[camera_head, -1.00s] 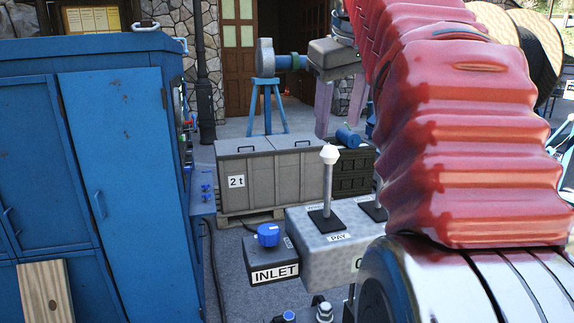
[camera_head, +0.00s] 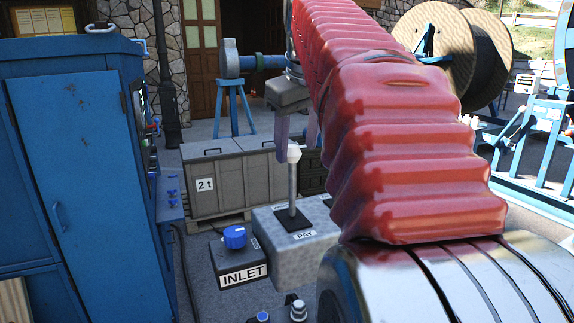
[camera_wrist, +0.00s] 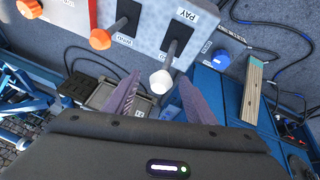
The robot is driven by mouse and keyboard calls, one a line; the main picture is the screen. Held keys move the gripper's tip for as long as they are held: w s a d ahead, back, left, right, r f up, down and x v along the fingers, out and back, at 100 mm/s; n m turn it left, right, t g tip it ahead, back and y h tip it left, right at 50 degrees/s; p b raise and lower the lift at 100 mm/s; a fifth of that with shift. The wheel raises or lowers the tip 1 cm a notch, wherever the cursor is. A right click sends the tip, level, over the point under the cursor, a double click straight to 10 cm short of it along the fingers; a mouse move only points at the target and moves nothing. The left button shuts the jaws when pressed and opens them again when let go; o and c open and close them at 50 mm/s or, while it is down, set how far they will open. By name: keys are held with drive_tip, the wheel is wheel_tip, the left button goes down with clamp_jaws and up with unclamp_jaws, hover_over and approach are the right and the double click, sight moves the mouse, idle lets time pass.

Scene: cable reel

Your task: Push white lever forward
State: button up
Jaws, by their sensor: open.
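The white lever (camera_head: 292,190) stands upright on a grey control box (camera_head: 318,245), above a PAY label. Its white knob (camera_wrist: 161,82) shows in the wrist view between the two fingers, near their tips. My gripper (camera_head: 298,145) is open, and its purple fingers hang around knob height in the head view. In the wrist view my gripper (camera_wrist: 158,85) has one finger on each side of the knob. I cannot tell whether either finger touches it. The far side of the control box is hidden by my red-sleeved arm.
An orange-knobbed lever (camera_wrist: 100,39) stands beside the white one, with another orange knob (camera_wrist: 29,8) beyond. An INLET box with a blue knob (camera_head: 234,237) sits left of the control box. A grey chest (camera_head: 235,180) stands behind; a blue cabinet (camera_head: 85,170) is at left.

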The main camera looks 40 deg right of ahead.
sight(291, 167)
drive_tip(key=x, duration=0.6)
drive_tip(key=shift+w+a+f, duration=0.15)
drive_tip(key=shift+w+a, duration=0.05)
drive_tip(key=shift+w, duration=0.05)
drive_tip(key=shift+w+f, duration=0.4)
drive_tip(key=shift+f, duration=0.1)
drive_tip(key=shift+s+d, duration=0.2)
drive_tip(key=shift+s, duration=0.1)
drive_tip(key=shift+c, duration=0.4)
drive_tip(key=shift+d, duration=0.1)
drive_tip(key=shift+c, duration=0.9)
drive_tip(key=shift+w+a, duration=0.15)
drive_tip(key=shift+a, duration=0.05)
clamp_jaws()
